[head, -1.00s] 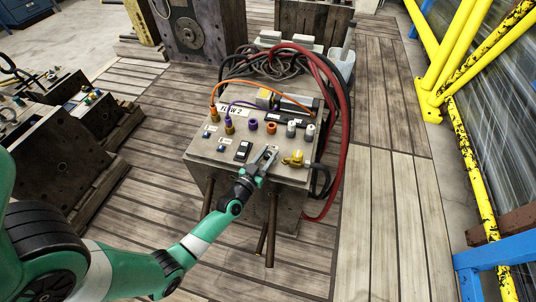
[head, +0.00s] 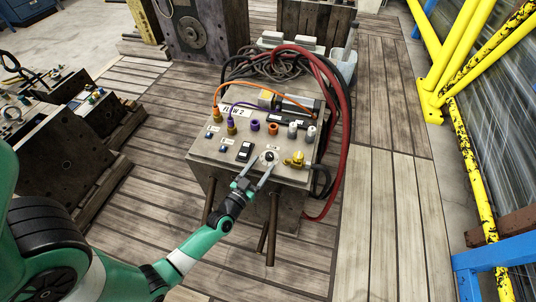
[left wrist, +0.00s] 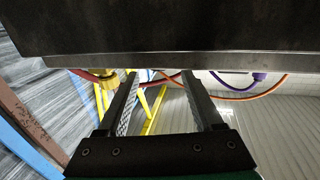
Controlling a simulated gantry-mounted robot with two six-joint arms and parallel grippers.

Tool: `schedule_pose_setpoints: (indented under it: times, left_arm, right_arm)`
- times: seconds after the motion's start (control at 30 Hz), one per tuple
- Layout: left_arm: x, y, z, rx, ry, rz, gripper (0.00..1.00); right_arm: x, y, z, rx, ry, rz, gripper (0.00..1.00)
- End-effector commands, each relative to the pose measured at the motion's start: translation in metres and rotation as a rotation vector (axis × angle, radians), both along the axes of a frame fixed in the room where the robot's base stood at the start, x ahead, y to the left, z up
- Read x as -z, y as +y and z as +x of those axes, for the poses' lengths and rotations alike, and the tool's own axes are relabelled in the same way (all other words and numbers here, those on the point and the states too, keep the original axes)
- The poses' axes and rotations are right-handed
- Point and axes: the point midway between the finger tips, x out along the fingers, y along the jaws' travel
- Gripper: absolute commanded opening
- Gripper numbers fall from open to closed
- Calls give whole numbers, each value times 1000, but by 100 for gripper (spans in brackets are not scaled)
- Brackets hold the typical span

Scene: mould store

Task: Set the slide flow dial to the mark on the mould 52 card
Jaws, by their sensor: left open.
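The likely slide flow dial (head: 269,157) is a small dark knob on a pale round face, on the front right of the mould's top plate (head: 208,156). Its pointer and scale are too small to read. My left gripper (head: 261,168) is open and empty, just in front of the dial, with its fingers spread. In the left wrist view the open fingers (left wrist: 160,78) point at the plate's edge with nothing between them; the dial does not show there. I cannot make out a mould 52 card. My right gripper is not in view.
A brass fitting (head: 294,159) sits close right of the dial, and a black switch (head: 244,151) to its left. Several coloured hose couplings line the plate behind. Red hoses (head: 339,130) loop down the right side. A "FLOW 2" label (head: 235,112) stands at the back left.

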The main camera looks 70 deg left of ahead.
Motion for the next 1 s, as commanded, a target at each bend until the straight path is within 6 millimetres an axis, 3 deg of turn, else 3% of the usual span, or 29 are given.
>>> schedule_pose_setpoints:
  times: [0.2, 0.4, 0.67, 0.87, 1.0]
  left_arm:
    - [-2, -28, -37, 2, 3, -1, 68]
    - [-1, -35, -49, 1, -1, -1, 68]
    - [-2, -36, -47, 1, -6, 0, 69]
    - [-21, -47, -15, -71, -116, 3, 69]
    - [-13, -57, -6, -241, -89, -4, 69]
  right_arm:
    - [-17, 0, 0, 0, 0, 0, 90]
    - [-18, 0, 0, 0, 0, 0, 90]
    - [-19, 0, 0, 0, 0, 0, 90]
    - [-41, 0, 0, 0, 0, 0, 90]
    - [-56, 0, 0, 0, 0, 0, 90]
